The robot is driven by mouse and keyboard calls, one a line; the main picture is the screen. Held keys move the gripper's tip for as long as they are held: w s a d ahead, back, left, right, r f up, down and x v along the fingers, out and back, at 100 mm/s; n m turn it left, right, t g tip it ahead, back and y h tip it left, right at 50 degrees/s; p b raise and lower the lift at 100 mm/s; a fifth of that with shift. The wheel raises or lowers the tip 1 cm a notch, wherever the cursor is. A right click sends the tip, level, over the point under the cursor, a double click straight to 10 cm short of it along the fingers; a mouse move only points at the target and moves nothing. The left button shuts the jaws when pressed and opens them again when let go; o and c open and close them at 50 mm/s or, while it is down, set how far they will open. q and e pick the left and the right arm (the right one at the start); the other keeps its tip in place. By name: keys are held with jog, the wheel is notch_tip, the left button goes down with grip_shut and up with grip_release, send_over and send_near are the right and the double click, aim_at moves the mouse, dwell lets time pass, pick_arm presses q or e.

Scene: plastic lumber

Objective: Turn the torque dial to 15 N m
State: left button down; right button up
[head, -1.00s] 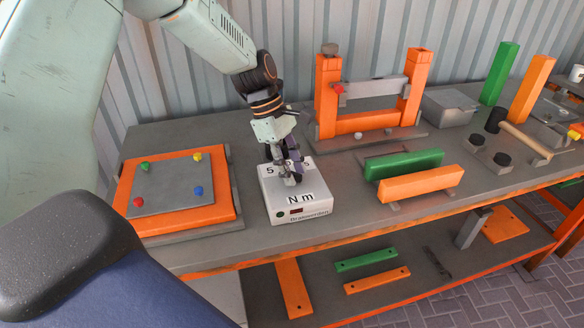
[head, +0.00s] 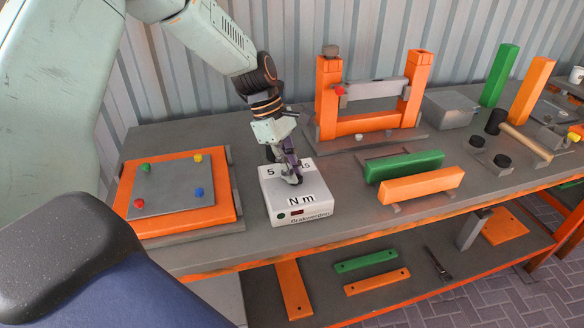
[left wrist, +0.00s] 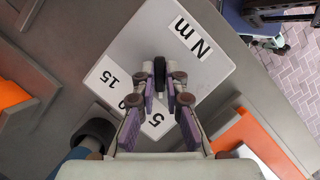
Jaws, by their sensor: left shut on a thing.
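The white torque box (head: 312,208) stands on the grey bench, with "N m" on its top and the numbers 5 and 15 at its far edge. In the left wrist view the box (left wrist: 215,75) shows labels 15, 5 and a partly hidden one between them. My left gripper (head: 292,180) points down over the box and is shut on the dark dial (left wrist: 160,72), which stands between its fingertips in the left wrist view. The dial's pointer direction is hard to make out. My right gripper is not in view.
An orange board (head: 128,205) with coloured pegs lies left of the box. Green (head: 405,165) and orange (head: 420,185) bars lie to the right. An orange frame (head: 360,123) stands behind. A lower shelf (head: 330,290) holds loose bars.

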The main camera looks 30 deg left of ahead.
pick_arm(q)
jog(key=m+p, duration=0.1)
jog(key=m, duration=0.1)
jog(key=m+g+p, duration=0.1)
jog(key=p, duration=0.1)
jog(key=shift+w+r+m+g, duration=0.2)
jog(key=shift+m+g, duration=0.1)
jog(key=shift+m, duration=0.1)
jog(key=m+g+y+p, duration=0.1)
jog(key=m+p, duration=0.1)
jog(key=m, duration=0.1)
jog(key=shift+m, duration=0.4)
jog(key=m+g+y+p, duration=0.1)
jog(key=m, duration=0.3)
jog(key=shift+w+d+p, duration=0.15)
jog(key=shift+p, duration=0.2)
jog(key=m+y, duration=0.1)
jog(key=m, duration=0.2)
jog(key=m+g+y+p, duration=0.1)
jog(key=m, duration=0.2)
jog(key=shift+w+d, duration=0.1)
jog(key=shift+d, duration=0.05)
jog(key=shift+m, duration=0.3)
jog(key=c, duration=1.4)
grip_release()
jog(key=shift+f, duration=0.15)
jog(key=v, duration=1.2)
jog(key=shift+d, duration=0.15)
